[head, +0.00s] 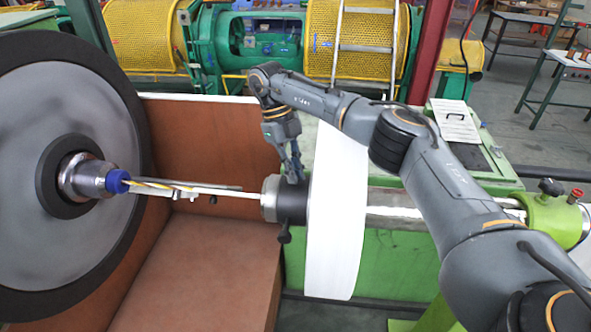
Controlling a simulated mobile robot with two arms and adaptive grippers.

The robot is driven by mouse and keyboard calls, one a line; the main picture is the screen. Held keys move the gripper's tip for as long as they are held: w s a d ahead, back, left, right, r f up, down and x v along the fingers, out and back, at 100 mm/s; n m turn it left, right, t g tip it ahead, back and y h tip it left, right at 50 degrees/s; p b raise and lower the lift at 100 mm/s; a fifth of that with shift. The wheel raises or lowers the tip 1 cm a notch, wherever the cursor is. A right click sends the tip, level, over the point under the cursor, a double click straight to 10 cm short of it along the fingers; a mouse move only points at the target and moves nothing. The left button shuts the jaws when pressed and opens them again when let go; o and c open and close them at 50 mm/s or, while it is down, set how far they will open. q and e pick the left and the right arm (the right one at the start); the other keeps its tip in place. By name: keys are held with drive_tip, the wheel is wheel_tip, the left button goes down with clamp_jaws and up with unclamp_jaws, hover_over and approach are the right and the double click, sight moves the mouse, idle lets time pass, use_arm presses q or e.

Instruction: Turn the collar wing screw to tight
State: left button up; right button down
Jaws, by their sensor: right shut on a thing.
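The dark collar (291,203) sits on the horizontal shaft, against the left face of the white disc. My right gripper (292,178) points down at the collar's top from above. Its fingers are close together and shut on the collar wing screw, which is mostly hidden between the fingertips. How far the screw is turned cannot be seen. A small dark knob (284,235) sticks out under the collar. My left gripper is out of view.
The large white disc (336,215) stands right of the collar, close to my right arm. A big dark-rimmed wheel (135,110) with a blue-ended hub (117,181) is at left. Brown panels (215,255) lie below the shaft. A green block (550,215) with knobs stands at right.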

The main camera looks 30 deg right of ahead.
drive_tip(key=m, duration=0.2)
drive_tip(key=m+y, duration=0.2)
drive_tip(key=m, duration=0.1)
drive_tip(key=shift+a+r+m, duration=0.1)
drive_tip(key=shift+a+m, duration=0.15)
drive_tip(key=shift+m, duration=0.05)
drive_tip(key=shift+w+a+m+t+y+p, duration=0.1)
drive_tip(key=shift+m+t+y+p, duration=0.25)
drive_tip(key=shift+m, duration=0.8)
drive_tip(key=shift+w+a+m+t+y+p, duration=0.1)
drive_tip(key=shift+m+y+p, duration=0.15)
drive_tip(key=shift+m+y, duration=0.6)
drive_tip(key=shift+m, duration=0.4)
drive_tip(key=c, duration=1.5)
unclamp_jaws()
drive_tip(key=v, duration=1.2)
drive_tip(key=shift+a, duration=0.25)
